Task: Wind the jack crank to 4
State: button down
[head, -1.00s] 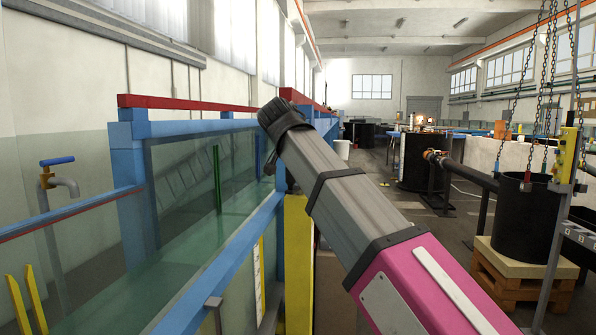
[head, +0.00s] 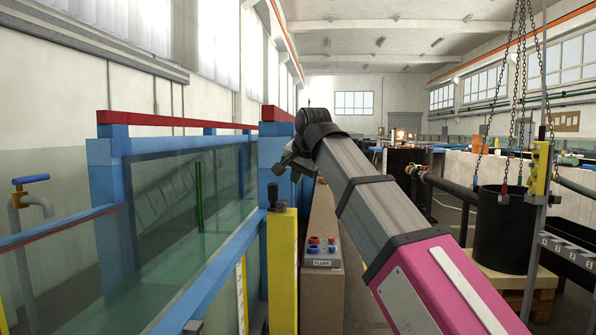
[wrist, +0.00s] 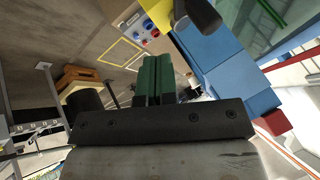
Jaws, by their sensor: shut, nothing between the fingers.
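A black upright handle (head: 272,196), which looks like the jack crank's grip, stands at the top of a yellow post (head: 283,270) beside the blue-framed glass flume (head: 200,190). In the wrist view, a dark cylinder (wrist: 198,14) by a yellow part looks like the same handle. My gripper (head: 293,160) is up and to the right of the handle in the head view, apart from it. In the wrist view its green fingers (wrist: 157,60) are together with nothing between them. The crank's arm and any dial reading cannot be made out.
A control box (head: 323,252) with red and blue buttons sits on a brown ledge right of the yellow post. A pale scale strip (head: 241,295) runs down the flume's side.

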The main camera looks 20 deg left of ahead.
aim_at(272, 192)
jog(key=w+a+f, duration=0.2)
jog(key=a+f, duration=0.2)
jog(key=a, duration=0.2)
jog(key=shift+w+a+f, duration=0.2)
jog(key=shift+w+f, duration=0.1)
jog(key=shift+w, duration=0.05)
jog(key=shift+a, duration=0.1)
jog(key=shift+s+a, duration=0.25)
jog(key=shift+a, duration=0.4)
jog(key=shift+s+a, duration=0.2)
jog(key=shift+a, duration=0.4)
jog(key=shift+d, duration=0.1)
